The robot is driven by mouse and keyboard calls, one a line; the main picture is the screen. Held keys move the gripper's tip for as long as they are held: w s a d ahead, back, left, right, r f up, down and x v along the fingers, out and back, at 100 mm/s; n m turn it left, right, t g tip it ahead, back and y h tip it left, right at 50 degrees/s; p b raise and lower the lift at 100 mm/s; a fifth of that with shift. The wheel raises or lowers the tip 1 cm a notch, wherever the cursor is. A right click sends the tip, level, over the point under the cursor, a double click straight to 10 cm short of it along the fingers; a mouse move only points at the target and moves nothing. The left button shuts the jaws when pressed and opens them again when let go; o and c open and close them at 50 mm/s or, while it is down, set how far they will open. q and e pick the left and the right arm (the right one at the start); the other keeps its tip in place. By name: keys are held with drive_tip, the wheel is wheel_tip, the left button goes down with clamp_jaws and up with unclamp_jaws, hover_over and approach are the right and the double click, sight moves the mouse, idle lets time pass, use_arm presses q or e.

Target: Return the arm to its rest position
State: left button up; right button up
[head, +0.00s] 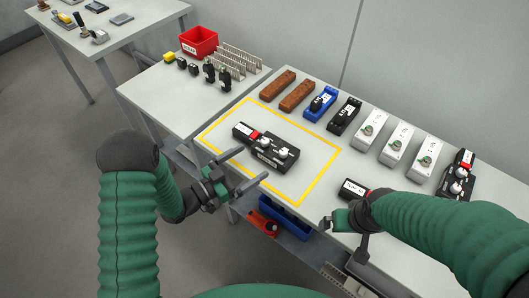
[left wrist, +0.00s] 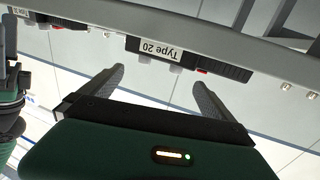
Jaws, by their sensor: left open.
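My left gripper (head: 252,164) is open, in front of the table's front edge, just short of the yellow-taped area. Nothing is between its fingers; they also show spread apart in the left wrist view (left wrist: 160,80). My left arm (head: 128,220) is the green sleeved one on the left. My right gripper (head: 345,228) is at the front edge on the right, partly hidden by its own arm; its jaws are unclear. A black device (head: 268,145) with white knobs and a red part lies inside the yellow outline (head: 313,188), apart from my left gripper.
A labelled black device (head: 352,188) lies near my right gripper. Brown, blue, black and white modules (head: 396,143) line the back of the table. A red bin (head: 198,41) and metal racks stand at the left. A lower shelf holds a blue bin (head: 285,217).

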drive_tip(key=shift+d, duration=0.1)
use_arm(q)
drive_tip(key=shift+v, duration=1.1)
drive_tip(key=shift+s+d, duration=0.1)
use_arm(e)
drive_tip(key=shift+d, duration=0.1)
